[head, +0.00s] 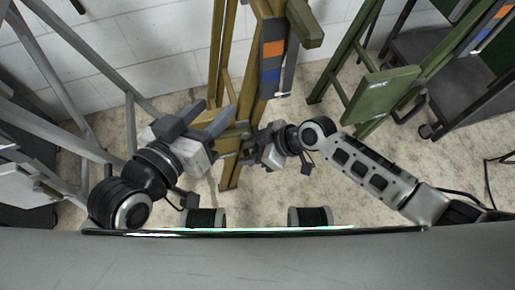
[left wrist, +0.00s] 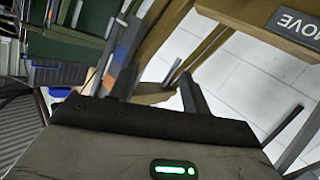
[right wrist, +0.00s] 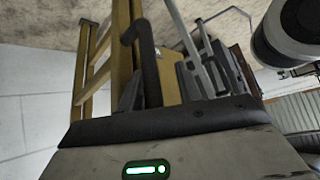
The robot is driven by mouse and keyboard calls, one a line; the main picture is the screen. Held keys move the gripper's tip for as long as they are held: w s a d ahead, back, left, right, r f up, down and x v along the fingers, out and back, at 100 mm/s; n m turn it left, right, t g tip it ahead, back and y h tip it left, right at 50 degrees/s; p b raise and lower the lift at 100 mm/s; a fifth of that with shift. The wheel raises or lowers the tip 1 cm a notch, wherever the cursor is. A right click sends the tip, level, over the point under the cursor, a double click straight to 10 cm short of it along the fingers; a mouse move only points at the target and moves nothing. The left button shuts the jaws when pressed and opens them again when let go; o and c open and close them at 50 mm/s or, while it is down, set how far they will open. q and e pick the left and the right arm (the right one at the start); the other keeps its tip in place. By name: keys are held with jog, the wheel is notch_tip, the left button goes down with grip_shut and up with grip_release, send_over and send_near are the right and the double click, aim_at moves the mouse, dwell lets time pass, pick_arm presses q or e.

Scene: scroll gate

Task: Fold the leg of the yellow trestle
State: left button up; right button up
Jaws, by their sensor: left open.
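The yellow trestle (head: 263,15) stands in the upper middle of the head view, its leg (head: 230,172) reaching down to the floor. A yellow beam of it shows in the left wrist view (left wrist: 245,28). My left gripper (head: 207,113) is open, with its two grey fingers apart, just left of the trestle. My right gripper (head: 248,152) is low beside the trestle leg, its fingers mostly hidden in the head view.
A green trestle (head: 378,95) stands to the right, near a dark cart (head: 430,55). Grey metal frames (head: 75,60) stand at the left. A white brick wall (head: 170,45) is behind. Some bare floor (head: 310,150) shows between the trestles.

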pick_arm(q)
jog(key=shift+s+f, duration=0.1)
jog(key=shift+f, duration=0.15)
pick_arm(e)
jog(key=shift+w+d, duration=0.1)
jog(key=shift+d, duration=0.2)
pick_arm(q)
jog(key=f+p, duration=0.1)
jog(key=a+f+g+y+p, duration=0.1)
jog(key=p, duration=0.1)
jog(key=f+g+p, duration=0.1)
jog(key=p, duration=0.1)
jog(key=shift+a+f+y, duration=0.1)
jog(key=shift+a+y, duration=0.2)
jog(key=shift+y, duration=0.1)
pick_arm(e)
jog(key=v, duration=1.5)
jog(key=shift+r, duration=0.3)
jog(key=shift+d, duration=0.1)
